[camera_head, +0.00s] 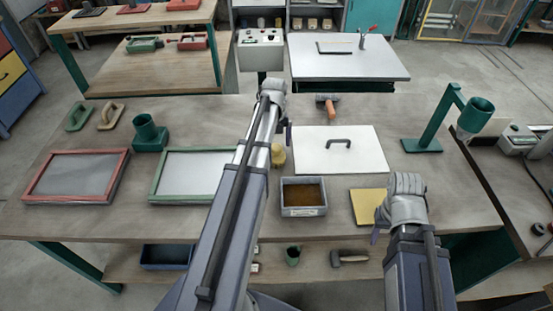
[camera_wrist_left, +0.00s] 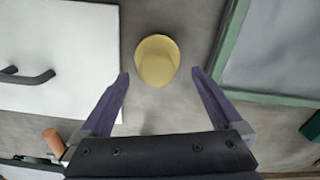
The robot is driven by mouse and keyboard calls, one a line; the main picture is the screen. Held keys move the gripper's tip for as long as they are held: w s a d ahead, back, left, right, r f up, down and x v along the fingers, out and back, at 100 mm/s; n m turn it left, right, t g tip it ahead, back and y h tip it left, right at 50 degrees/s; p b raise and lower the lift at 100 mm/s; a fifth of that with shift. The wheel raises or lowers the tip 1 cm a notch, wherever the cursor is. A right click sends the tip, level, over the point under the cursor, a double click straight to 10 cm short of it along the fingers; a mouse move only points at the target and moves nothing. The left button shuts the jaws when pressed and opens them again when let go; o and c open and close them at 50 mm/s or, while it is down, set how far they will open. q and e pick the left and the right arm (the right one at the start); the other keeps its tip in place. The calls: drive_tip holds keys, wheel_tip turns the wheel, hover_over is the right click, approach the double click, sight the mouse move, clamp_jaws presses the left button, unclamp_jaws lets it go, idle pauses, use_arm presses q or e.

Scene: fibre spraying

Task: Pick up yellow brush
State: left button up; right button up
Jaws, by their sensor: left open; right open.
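The yellow brush (camera_head: 278,157) stands on the table between the green-framed screen and the white board; my left arm partly hides it in the head view. In the left wrist view, the rounded yellow brush (camera_wrist_left: 157,60) is seen from above. My left gripper (camera_wrist_left: 160,73) is open, with one fingertip on each side of the brush's near part and visible gaps on both sides. In the head view, the left gripper (camera_head: 288,130) is at the far end of the arm, mostly hidden. My right gripper (camera_head: 377,233) is near the table's front edge by a yellow square, its fingers mostly hidden.
The green-framed screen (camera_head: 193,177) lies left of the brush, the white board (camera_head: 310,160) with a dark handle right. A grey tray (camera_head: 303,211) with brown contents sits in front. An orange-handled tool (camera_head: 327,104) lies behind; a green stand (camera_head: 423,146) is at right.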

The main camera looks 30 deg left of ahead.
sight(276, 153)
use_arm(q)
drive_tip(key=f+b, duration=0.5)
drive_tip(key=shift+s+d+f, duration=0.1)
drive_tip(key=shift+d+f, duration=0.05)
drive_tip(key=shift+d, duration=0.2)
drive_tip(key=shift+c, duration=0.2)
drive_tip(key=c, duration=1.2)
